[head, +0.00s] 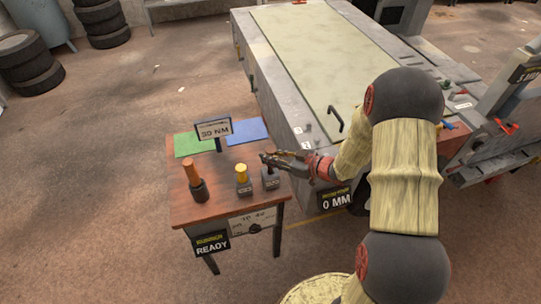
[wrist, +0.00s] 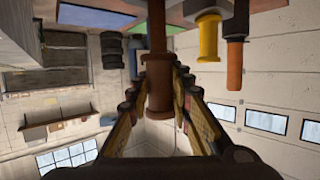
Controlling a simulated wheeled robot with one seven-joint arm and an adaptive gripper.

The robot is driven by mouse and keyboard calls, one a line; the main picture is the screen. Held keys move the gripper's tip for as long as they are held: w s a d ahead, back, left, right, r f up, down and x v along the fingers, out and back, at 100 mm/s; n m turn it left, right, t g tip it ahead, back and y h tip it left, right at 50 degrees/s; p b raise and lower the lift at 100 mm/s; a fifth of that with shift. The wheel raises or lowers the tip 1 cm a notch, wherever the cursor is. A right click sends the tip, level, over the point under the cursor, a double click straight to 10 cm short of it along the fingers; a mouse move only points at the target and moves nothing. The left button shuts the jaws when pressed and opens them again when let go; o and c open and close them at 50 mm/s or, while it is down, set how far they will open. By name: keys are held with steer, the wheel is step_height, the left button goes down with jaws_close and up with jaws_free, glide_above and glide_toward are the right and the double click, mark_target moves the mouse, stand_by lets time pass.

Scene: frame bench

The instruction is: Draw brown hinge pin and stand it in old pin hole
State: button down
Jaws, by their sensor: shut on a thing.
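The brown hinge pin (wrist: 158,98) stands between the fingers of my gripper (wrist: 160,85) in the wrist view, with its wide collared end toward the camera. My gripper (head: 272,159) is shut on it. In the head view my gripper lies level just above a small dark block (head: 270,180) at the right edge of the wooden table. The pin is mostly hidden by the fingers there, and I cannot tell whether its far end is inside the block. The label on the block is too small to read.
A yellow pin (head: 241,173) stands in a neighbouring block, with an orange-handled tool (head: 191,172) in a dark holder further left. A "30 NM" sign (head: 213,130) rises behind, near green (head: 190,144) and blue (head: 247,131) mats. A large grey bench (head: 270,85) stands behind the table (head: 222,205).

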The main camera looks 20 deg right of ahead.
steer(key=shift+f+b, duration=1.9)
steer(key=shift+f, duration=1.2)
steer(key=c, duration=1.5)
jaws_free()
steer(key=shift+c, duration=0.2)
steer(key=v, duration=1.2)
steer(key=shift+r, duration=0.1)
